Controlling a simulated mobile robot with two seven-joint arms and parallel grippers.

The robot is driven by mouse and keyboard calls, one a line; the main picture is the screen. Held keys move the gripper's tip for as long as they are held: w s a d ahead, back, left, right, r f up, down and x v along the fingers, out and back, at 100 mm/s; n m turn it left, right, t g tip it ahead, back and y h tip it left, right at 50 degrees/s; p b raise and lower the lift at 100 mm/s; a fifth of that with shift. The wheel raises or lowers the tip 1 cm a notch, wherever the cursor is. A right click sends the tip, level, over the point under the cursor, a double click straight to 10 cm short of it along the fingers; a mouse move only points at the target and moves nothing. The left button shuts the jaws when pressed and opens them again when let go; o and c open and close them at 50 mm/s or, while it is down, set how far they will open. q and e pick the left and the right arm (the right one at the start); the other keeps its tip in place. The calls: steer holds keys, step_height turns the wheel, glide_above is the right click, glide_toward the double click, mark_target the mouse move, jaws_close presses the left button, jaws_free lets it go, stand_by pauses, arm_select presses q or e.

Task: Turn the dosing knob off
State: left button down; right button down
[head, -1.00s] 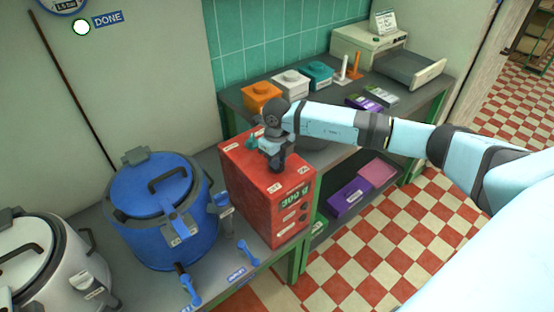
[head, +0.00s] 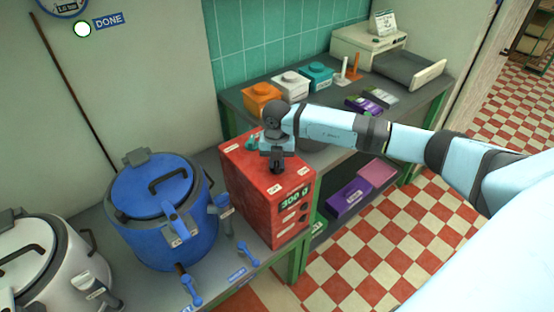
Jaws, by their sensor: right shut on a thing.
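The red dosing box (head: 252,192) stands on the grey counter with a lit display (head: 294,198) on its front reading about 300 g. My right gripper (head: 277,170) points down onto the top of the box, near its front edge. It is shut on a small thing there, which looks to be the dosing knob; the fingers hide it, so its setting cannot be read. A teal part (head: 252,142) shows on the box top behind the gripper. My left gripper is not in view.
A blue kettle (head: 150,235) and a white kettle (head: 35,262) stand left of the box. Orange (head: 262,97), white (head: 290,84) and teal (head: 316,75) containers stand on the back shelf. A white lamp (head: 82,29) labelled DONE is on the wall.

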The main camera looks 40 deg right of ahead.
steer(key=shift+m, duration=0.5)
steer(key=c, duration=1.1)
jaws_free()
steer(key=shift+r, duration=0.1)
step_height(320, 180, up, 14)
steer(key=shift+f+b, duration=0.15)
steer(key=shift+b, duration=0.4)
